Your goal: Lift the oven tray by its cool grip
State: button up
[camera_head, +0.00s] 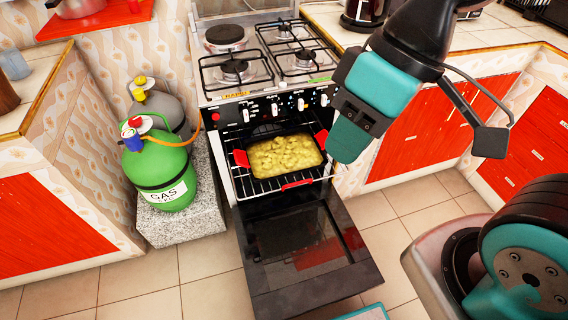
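The oven tray (288,176) sits on the wire rack of the open oven, filled with yellow food (284,155). It has a red grip (241,158) at its left end and another red grip (321,139) at its right end. A third red piece (297,184) lies at the front edge of the rack. My gripper (345,142) points down just right of the right red grip, close to it in the picture. Whether it touches that grip is unclear. Its finger opening is turned from view.
The oven door (305,245) hangs open below the rack. A green gas bottle (163,170) and a grey one (160,108) stand left of the oven on a stone block (185,220). Red cabinets (430,130) flank the right side. Tiled floor is clear in front.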

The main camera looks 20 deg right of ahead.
aim_at(272, 155)
jog(key=k, duration=0.5)
jog(key=z, duration=1.15)
jog(key=i, duration=1.15)
jog(key=u, duration=2.05)
